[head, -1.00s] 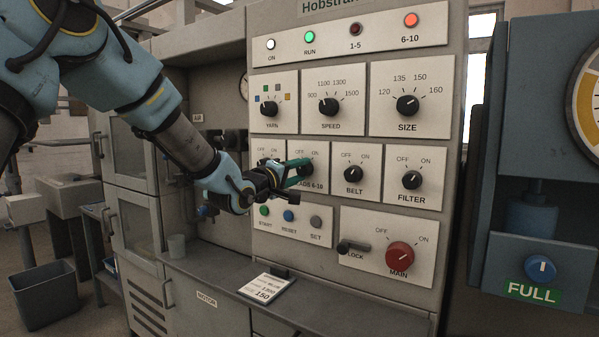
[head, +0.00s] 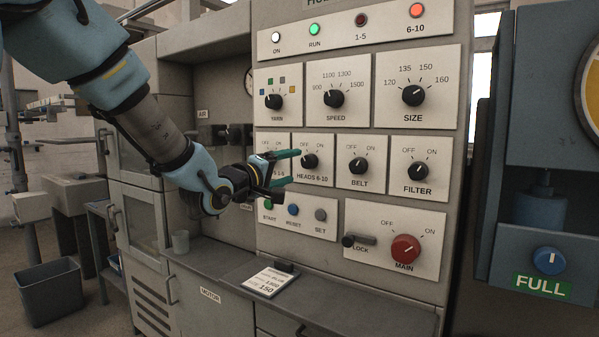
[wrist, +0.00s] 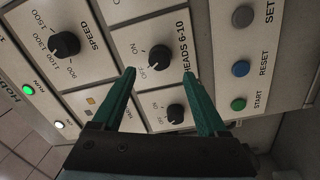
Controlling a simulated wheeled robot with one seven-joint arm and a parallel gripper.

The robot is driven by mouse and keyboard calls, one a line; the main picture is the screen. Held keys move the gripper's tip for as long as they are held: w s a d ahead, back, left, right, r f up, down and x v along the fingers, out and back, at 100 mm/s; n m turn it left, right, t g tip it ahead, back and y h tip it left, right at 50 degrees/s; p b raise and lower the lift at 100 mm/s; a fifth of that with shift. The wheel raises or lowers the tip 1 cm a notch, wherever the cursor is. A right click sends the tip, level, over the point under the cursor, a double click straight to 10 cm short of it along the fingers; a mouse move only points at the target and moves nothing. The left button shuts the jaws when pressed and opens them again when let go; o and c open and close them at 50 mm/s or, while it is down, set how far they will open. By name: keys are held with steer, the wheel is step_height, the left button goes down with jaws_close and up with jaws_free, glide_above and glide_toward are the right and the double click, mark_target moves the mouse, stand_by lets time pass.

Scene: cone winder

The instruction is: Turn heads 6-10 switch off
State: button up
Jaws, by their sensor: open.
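The heads 6-10 switch (head: 309,161) is a black knob on a white plate with OFF and ON marks. In the wrist view the knob (wrist: 160,57) shows just beyond and between my fingertips, near the OFF and ON print. Its exact pointer direction is too small to tell. My gripper (head: 293,168) is open, with two green fingers pointing at the panel just left of the knob. In the wrist view my gripper (wrist: 159,71) is empty, its fingers spread to either side of the knob and seemingly apart from it. The 6-10 lamp (head: 417,10) glows orange-red.
The heads 1-5 knob (wrist: 175,113) is close by, partly hidden behind my gripper in the head view. The belt knob (head: 358,166) is to the right. Start, reset (head: 293,209) and set buttons are below. A shelf (head: 340,312) juts out under the panel.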

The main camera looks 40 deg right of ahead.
steer(key=shift+b+v, duration=0.35)
steer(key=shift+v, duration=1.75)
steer(key=w+a+f+t+y, duration=0.1)
steer(key=w+a+f+y, duration=0.35)
steer(key=a, duration=0.35)
steer(key=w+a+f+t+y, duration=0.2)
steer(key=w+a+f+y, duration=0.3)
steer(key=a, duration=0.4)
steer(key=w+a+f+t+y, duration=0.1)
steer(key=w+a+f+y, duration=0.25)
steer(key=a+f, duration=0.4)
steer(key=s+a+f+g+y, duration=0.2)
steer(key=s+a, duration=0.4)
steer(key=a, duration=0.6)
steer(key=s+a+f+g+y, duration=0.2)
steer(key=s+a+f+g, duration=0.2)
steer(key=a, duration=0.8)
steer(key=s+f, duration=0.2)
steer(key=s, duration=0.1)
steer(key=shift+g+y, duration=0.3)
steer(key=shift+y, duration=0.1)
